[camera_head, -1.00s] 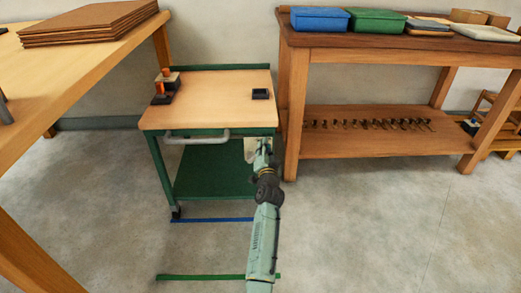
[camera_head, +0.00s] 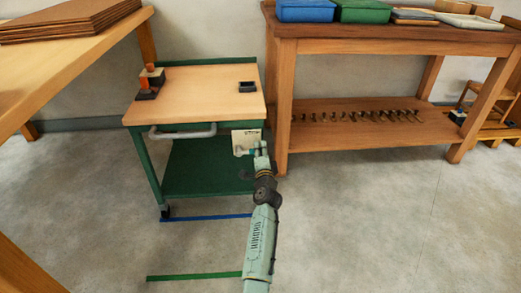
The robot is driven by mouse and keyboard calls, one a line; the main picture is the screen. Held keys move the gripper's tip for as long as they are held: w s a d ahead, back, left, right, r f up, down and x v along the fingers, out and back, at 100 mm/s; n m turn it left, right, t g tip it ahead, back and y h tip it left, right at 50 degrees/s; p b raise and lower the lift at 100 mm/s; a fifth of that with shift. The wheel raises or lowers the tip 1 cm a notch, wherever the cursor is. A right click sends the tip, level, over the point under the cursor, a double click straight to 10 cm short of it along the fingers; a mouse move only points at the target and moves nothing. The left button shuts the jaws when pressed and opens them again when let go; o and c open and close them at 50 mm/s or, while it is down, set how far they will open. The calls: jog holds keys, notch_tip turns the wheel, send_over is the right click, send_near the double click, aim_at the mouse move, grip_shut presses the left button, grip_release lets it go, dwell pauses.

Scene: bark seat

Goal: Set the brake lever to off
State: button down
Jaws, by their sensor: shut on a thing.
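The green cart (camera_head: 146,165) with a wooden top stands ahead, and a pale plate (camera_head: 246,140) shows below its front right corner. My gripper (camera_head: 260,149) is at the right side of this plate, low in front of the cart. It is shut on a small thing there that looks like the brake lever. The lever itself is mostly hidden by the fingers and too small to make out, so its setting cannot be read.
A grey handle (camera_head: 182,131) juts from the cart's front. A small black tray (camera_head: 247,86) and orange-and-black items (camera_head: 148,83) sit on top. A wooden bench (camera_head: 370,138) stands close on the right, a wooden table (camera_head: 75,52) on the left. Blue and green floor lines (camera_head: 195,277) lie in front.

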jog(key=shift+f, duration=0.15)
jog(key=c, duration=1.5)
grip_release()
jog(key=shift+r, duration=0.2)
notch_tip(320, 180, up, 10)
jog(key=shift+f, duration=0.1)
jog(key=shift+c, duration=0.3)
